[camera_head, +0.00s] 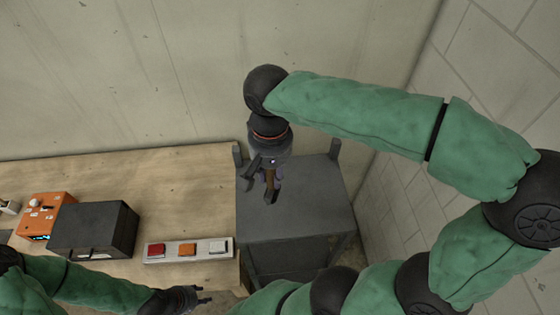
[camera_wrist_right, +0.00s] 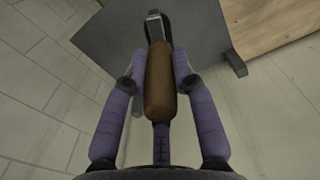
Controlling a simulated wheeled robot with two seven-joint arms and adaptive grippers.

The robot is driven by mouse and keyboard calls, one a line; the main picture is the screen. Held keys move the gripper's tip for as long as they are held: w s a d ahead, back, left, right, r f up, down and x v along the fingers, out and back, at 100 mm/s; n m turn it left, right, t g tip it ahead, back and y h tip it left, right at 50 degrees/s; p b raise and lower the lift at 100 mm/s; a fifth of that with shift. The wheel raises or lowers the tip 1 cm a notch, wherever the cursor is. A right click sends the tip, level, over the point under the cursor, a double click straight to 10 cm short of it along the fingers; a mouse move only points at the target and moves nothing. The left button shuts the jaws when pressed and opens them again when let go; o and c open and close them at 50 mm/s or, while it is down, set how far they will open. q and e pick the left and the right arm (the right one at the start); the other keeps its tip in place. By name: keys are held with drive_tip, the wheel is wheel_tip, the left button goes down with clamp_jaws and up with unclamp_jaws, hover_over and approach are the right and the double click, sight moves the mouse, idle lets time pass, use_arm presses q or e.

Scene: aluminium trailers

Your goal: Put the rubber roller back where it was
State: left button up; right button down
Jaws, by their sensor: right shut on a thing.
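The rubber roller shows its brown handle (camera_wrist_right: 159,85) in the right wrist view, with a metal part and dark end beyond it. My right gripper (camera_wrist_right: 158,75) is shut on this handle between its purple fingers. In the head view the right gripper (camera_head: 268,182) points down above the dark grey stand (camera_head: 305,213), and the roller's handle (camera_head: 270,176) shows as a small brown strip. The roller's rubber end is mostly hidden. My left gripper (camera_head: 201,294) is open and empty at the front edge of the wooden table.
The wooden table (camera_head: 150,180) adjoins the stand on the left. It carries a panel with red, orange and white buttons (camera_head: 188,249), a black box (camera_head: 94,229) and an orange device (camera_head: 45,215). Short posts (camera_head: 335,149) rise at the stand's corners. Walls stand behind and right.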

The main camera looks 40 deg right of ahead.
drive_tip(key=shift+w+d+f, duration=0.15)
drive_tip(key=shift+d, duration=0.25)
drive_tip(key=w+d+f+p, duration=0.1)
drive_tip(key=w+d+f, duration=0.1)
drive_tip(key=d+f, duration=0.1)
drive_tip(key=w+d+f+p, duration=0.1)
drive_tip(key=w+d+f, duration=0.2)
drive_tip(key=d+f, duration=0.1)
drive_tip(key=w+d+f+p, duration=0.2)
drive_tip(key=d+f, duration=0.1)
drive_tip(key=f, duration=0.2)
drive_tip(key=shift+w+d+f, duration=0.25)
drive_tip(key=shift+w+f, duration=0.05)
drive_tip(key=shift+s, duration=0.1)
drive_tip(key=shift+f, duration=0.2)
drive_tip(key=c, duration=1)
unclamp_jaws()
